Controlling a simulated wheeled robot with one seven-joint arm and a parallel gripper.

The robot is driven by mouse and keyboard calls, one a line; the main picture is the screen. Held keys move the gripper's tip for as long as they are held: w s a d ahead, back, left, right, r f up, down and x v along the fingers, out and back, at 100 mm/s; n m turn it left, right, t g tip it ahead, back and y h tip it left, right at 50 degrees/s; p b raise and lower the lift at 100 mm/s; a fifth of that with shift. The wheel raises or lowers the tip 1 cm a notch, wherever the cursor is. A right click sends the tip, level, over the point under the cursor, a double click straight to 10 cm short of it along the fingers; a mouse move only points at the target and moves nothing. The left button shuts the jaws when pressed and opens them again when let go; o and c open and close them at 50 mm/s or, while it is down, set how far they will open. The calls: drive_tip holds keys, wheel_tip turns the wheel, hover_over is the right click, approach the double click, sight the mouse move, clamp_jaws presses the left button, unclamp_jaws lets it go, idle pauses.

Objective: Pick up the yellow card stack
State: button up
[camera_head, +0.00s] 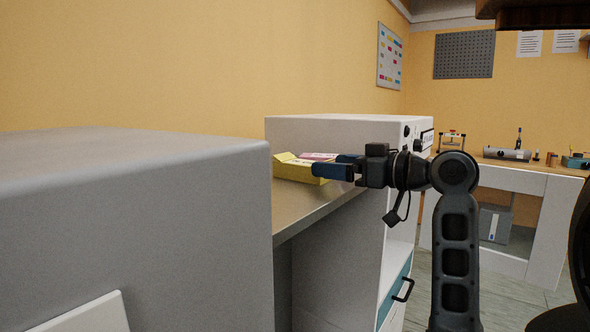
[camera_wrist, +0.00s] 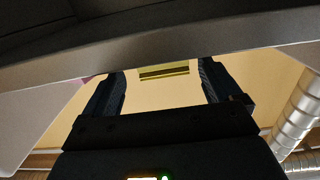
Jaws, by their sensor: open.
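The yellow card stack (camera_head: 297,170) lies on the grey counter against the far white machine, with one raised yellow flap at its left. My gripper (camera_head: 325,165) points left at counter height. Its dark blue fingers are apart, and in this view they overlap the stack's right end. In the wrist view, a yellow piece with a dark band, likely the stack (camera_wrist: 165,72), shows in the gap between the open fingers (camera_wrist: 163,78). Contact cannot be told.
A pink item (camera_head: 319,156) lies at the stack's back right. A white machine (camera_head: 335,130) stands behind it. A large grey box (camera_head: 130,220) fills the left foreground. The counter edge (camera_head: 310,214) runs below my fingers. A drawer unit with a teal front (camera_head: 396,291) stands under the counter.

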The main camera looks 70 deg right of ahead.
sight(309, 163)
drive_tip(key=x, duration=0.3)
drive_tip(key=p+x, duration=0.1)
drive_tip(key=x, duration=0.2)
drive_tip(key=shift+w+a+f, duration=0.15)
drive_tip(key=shift+w+f, duration=0.05)
drive_tip(key=shift+w, duration=0.2)
drive_tip(key=c, duration=1.1)
drive_tip(key=shift+r+p, duration=0.2)
drive_tip(key=shift+p, duration=0.1)
